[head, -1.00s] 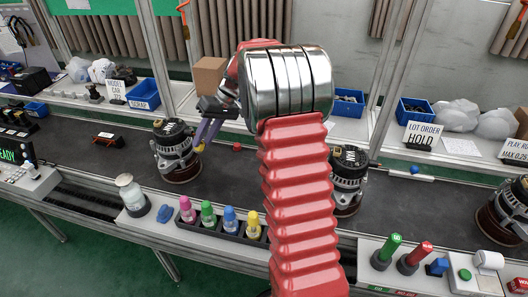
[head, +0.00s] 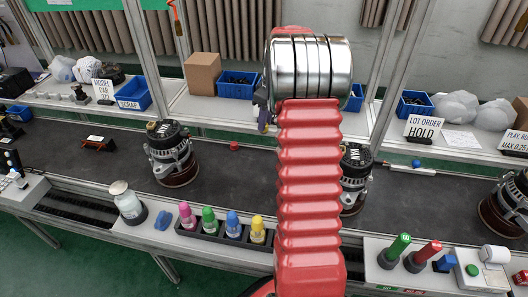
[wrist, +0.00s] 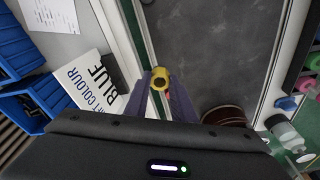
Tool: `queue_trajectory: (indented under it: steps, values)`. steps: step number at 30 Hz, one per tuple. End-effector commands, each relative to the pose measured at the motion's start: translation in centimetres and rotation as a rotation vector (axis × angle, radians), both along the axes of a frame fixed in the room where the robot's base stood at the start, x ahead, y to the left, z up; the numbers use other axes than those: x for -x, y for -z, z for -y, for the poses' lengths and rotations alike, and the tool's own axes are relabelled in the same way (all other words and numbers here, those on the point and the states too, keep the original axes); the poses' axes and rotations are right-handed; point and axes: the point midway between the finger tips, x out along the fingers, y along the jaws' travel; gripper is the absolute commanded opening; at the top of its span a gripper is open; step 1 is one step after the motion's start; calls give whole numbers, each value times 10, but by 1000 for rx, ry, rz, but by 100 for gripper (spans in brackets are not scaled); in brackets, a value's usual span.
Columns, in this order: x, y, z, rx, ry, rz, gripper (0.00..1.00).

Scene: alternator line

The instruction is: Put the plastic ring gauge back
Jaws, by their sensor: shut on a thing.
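A small yellow ring with a dark hole (wrist: 160,78), which looks like the plastic ring gauge, sits between the purple fingertips of my gripper (wrist: 160,88) in the wrist view. The gripper is shut on it, above the edge of the dark belt. In the head view my gripper (head: 264,120) is mostly hidden behind my red arm; only a bit of purple finger shows, and the ring cannot be seen there. A green plug gauge (head: 394,250) and a red plug gauge (head: 423,256) stand on the front ledge at right.
Alternators stand on the dark belt (head: 90,165), one left (head: 170,152) and one partly behind my arm (head: 355,178). A red ball (head: 234,146) lies on the belt. Coloured bottles (head: 209,219) line the front ledge. The back shelf holds a cardboard box (head: 202,73), blue bins and signs.

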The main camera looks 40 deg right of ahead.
Motion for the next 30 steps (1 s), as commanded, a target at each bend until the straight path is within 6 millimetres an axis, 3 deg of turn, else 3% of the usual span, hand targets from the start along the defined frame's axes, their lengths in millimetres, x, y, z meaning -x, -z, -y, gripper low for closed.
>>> queue_trajectory:
  steps: [5,15,30]
  values:
    - [1,9,1,-2,4,-2,6]
    - [2,58,1,-2,5,-2,6]
    - [2,72,2,-3,7,-2,6]
